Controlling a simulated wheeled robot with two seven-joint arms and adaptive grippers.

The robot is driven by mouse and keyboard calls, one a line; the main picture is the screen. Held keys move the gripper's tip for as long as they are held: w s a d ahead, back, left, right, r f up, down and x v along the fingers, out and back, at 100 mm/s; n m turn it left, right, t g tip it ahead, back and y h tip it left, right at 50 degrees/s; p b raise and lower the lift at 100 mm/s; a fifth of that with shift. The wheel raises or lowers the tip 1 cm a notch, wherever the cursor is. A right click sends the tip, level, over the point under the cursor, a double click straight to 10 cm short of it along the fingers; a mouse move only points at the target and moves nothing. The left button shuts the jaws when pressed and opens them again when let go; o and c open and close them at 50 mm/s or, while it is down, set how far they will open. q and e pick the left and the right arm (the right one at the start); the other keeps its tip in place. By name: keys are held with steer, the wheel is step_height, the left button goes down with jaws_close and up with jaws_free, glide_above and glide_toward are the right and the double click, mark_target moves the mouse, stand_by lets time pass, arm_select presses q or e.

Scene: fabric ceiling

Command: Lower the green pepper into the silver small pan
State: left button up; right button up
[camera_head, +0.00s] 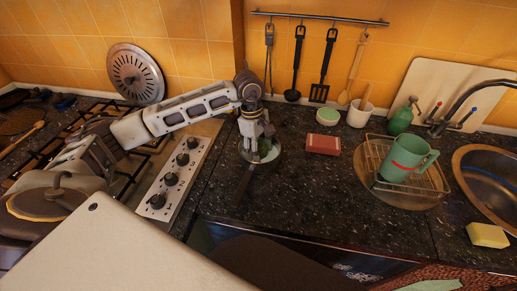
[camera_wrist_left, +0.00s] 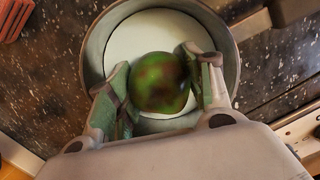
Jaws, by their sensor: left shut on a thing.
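The green pepper (camera_wrist_left: 159,83), with reddish-brown patches, sits between the two fingers of my left gripper (camera_wrist_left: 162,88) in the left wrist view. The gripper is shut on it. The silver small pan (camera_wrist_left: 93,52) is directly below, and its rim surrounds the pepper in that view. I cannot tell whether the pepper touches the pan's floor. In the head view my left gripper (camera_head: 259,152) points down over the small pan (camera_head: 277,153) on the dark counter, and mostly hides pan and pepper. The pan's dark handle (camera_head: 243,184) points toward the front. My right gripper is not in view.
A red block (camera_head: 322,144) lies right of the pan. A dish rack (camera_head: 441,181) with a green mug (camera_head: 408,157) stands farther right, near the sink (camera_head: 493,190). The stove knobs (camera_head: 171,179) are at the left. The counter in front of the red block is clear.

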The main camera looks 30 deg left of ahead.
arm_select(q)
steer(key=shift+f, duration=0.15)
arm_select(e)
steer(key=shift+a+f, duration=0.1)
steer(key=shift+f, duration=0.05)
arm_select(q)
steer(key=o, duration=1.1)
steer(key=shift+a+r, duration=0.15)
steer(key=shift+r, duration=0.9)
steer(key=shift+w+a+r, duration=0.1)
steer(key=shift+a+r, duration=0.15)
steer(key=shift+r, duration=1.25)
steer(key=shift+a+r, duration=0.2)
steer(key=shift+r, duration=1.25)
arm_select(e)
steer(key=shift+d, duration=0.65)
